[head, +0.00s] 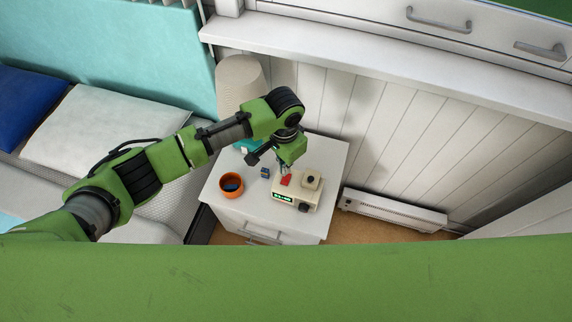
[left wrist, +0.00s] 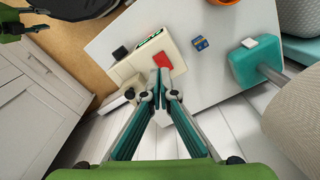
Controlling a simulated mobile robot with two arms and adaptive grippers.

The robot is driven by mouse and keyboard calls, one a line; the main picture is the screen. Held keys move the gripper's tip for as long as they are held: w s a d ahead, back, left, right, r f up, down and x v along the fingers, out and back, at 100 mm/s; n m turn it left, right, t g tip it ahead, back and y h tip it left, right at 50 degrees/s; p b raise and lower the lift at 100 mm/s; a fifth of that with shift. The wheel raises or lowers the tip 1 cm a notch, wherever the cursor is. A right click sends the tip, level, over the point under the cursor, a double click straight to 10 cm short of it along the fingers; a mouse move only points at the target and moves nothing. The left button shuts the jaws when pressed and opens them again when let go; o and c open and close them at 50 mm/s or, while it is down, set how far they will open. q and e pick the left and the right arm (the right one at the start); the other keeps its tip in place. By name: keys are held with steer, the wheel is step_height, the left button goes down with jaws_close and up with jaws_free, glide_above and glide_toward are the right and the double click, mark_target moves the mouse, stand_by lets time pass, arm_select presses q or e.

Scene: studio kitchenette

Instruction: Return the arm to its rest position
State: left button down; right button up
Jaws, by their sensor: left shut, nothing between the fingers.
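My left gripper (head: 284,168) is over the white nightstand (head: 332,165), pointing down just above a cream clock radio (head: 283,202). Its fingers are shut and empty. In the left wrist view the fingertips (left wrist: 160,82) are together in front of a red piece (left wrist: 163,61) on top of the clock radio (left wrist: 145,62). Whether the tips touch the red piece I cannot tell. My left arm reaches out from the lower left in the head view. I see no right gripper in the head view.
An orange cup (head: 231,190) with something blue inside and a small blue block (head: 265,173) stand left of the radio. A lamp with a beige shade (head: 240,82) is behind. A bed (head: 85,130) lies left, a panelled wall (head: 385,145) right, a shelf edge (head: 380,75) above.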

arm_select(q)
steer(key=s+d+r+n+h, duration=0.15)
steer(key=s+d+h, duration=0.3)
steer(key=s, duration=0.55)
steer(key=s+a+r+n+t+y, duration=0.1)
steer(key=s+a+n+t+y, duration=0.3)
steer(key=a, duration=0.9)
steer(key=s+a+r+n+g, duration=0.15)
steer(key=s+a, duration=0.45)
steer(key=a, duration=0.6)
step_height(320, 180, down, 24)
steer(key=s, duration=0.1)
steer(key=s+a+f+g, duration=0.1)
steer(key=s+a+f, duration=0.2)
steer(key=s+f, duration=1.4)
steer(key=shift+s+f, duration=0.4)
steer(key=shift+s, duration=0.05)
steer(key=shift+g+y, duration=0.25)
